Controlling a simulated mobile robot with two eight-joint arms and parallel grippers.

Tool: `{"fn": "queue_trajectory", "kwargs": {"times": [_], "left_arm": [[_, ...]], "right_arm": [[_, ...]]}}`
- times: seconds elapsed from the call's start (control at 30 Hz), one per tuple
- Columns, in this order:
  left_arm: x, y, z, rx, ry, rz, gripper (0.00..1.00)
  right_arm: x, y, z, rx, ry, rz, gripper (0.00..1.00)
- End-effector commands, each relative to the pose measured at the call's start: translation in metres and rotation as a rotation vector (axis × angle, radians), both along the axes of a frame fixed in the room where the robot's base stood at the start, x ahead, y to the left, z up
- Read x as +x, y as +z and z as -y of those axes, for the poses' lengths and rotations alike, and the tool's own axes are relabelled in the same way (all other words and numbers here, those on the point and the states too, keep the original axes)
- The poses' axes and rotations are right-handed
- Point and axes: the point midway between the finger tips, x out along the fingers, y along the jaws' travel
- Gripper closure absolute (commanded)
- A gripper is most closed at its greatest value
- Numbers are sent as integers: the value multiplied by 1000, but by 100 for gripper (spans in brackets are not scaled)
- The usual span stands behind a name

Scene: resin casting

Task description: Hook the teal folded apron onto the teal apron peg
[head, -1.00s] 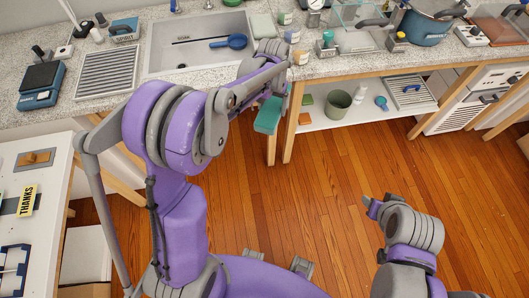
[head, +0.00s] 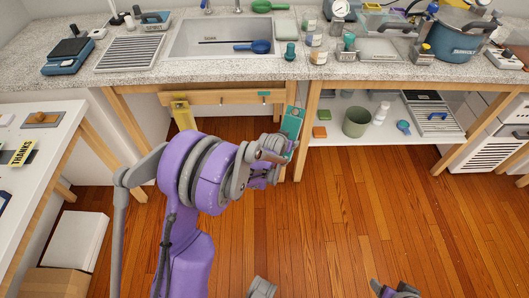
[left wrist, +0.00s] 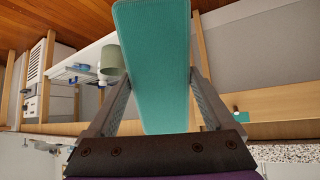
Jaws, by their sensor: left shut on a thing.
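The teal folded apron (head: 291,122) is held upright in my left gripper (head: 284,146), in front of a wooden counter leg. In the left wrist view the apron (left wrist: 153,60) sits between the two fingers of my left gripper (left wrist: 155,90). The teal apron peg (head: 264,94) is on the wooden rail under the counter edge, left of the apron and apart from it. It also shows in the left wrist view (left wrist: 240,114). My right gripper (head: 378,288) is partly cut off at the bottom edge, and its opening is unclear.
A yellow folded piece (head: 183,113) hangs at the left of the wooden rail (head: 225,97). The counter (head: 180,74) with a sink overhangs the rail. A low shelf (head: 345,135) with a green pot (head: 356,121) is to the right. The wooden floor in front is clear.

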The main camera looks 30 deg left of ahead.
Motion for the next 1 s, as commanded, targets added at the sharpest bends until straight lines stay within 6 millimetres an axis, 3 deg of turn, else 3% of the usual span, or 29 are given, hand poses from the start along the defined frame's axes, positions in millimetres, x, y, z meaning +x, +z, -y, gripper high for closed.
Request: {"fn": "queue_trajectory", "kwargs": {"times": [0.03, 0.33, 0.47, 0.73, 1.0], "left_arm": [[3, -27, -12, 15, 16, 91, 100], [13, -55, -57, 89, 78, 491, 100], [11, -55, -65, 102, 94, 557, 100], [2, -64, -89, 147, 134, 708, 100], [-2, -58, -97, 163, 149, 754, 100]], "right_arm": [[0, -29, 0, 0, 0, -9, 33], [4, -98, 0, 0, 0, -33, 33], [5, -108, 0, 0, 0, -37, 33], [11, -149, 0, 0, 0, -48, 33], [12, -155, 0, 0, 0, -49, 33]]}}
